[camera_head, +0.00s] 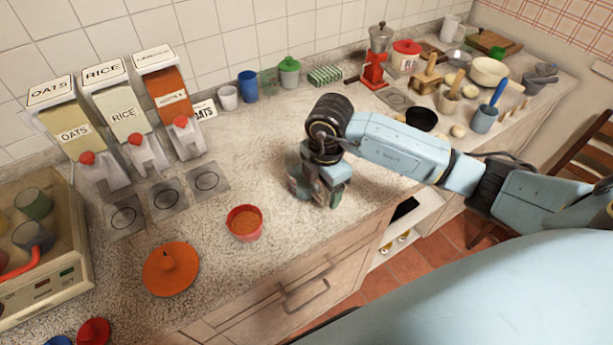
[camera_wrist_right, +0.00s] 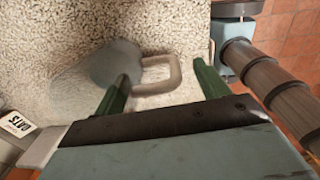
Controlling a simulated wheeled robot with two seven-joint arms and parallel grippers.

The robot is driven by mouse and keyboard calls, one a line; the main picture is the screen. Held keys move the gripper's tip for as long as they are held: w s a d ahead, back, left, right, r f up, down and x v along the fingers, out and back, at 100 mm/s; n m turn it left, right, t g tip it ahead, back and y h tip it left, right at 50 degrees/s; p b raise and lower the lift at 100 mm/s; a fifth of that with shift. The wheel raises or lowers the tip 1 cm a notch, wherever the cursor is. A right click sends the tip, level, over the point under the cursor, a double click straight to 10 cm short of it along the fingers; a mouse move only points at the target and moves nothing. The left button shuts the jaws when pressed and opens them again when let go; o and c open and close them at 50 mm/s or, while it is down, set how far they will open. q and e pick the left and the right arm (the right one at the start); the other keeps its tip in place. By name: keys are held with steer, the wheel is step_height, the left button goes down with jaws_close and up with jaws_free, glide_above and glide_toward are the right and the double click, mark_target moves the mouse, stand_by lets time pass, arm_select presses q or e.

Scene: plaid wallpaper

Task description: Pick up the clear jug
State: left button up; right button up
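The clear jug (camera_wrist_right: 115,62) shows in the right wrist view as a pale, see-through body on the speckled counter, with its looped handle (camera_wrist_right: 176,72) on the right side. My right gripper (camera_wrist_right: 161,72) is open, its two green fingers apart. The handle shows between the fingertips; I cannot tell whether they touch it. In the head view my right gripper (camera_head: 317,200) points down low over the counter. The jug is hard to make out there, being see-through and close to the gripper. My left gripper is not in view.
Dispensers (camera_head: 126,117) stand at the back left. The counter's front edge is close.

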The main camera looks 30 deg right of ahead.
steer(key=c, duration=0.9)
steer(key=shift+c, duration=1.2)
steer(key=shift+r, duration=0.15)
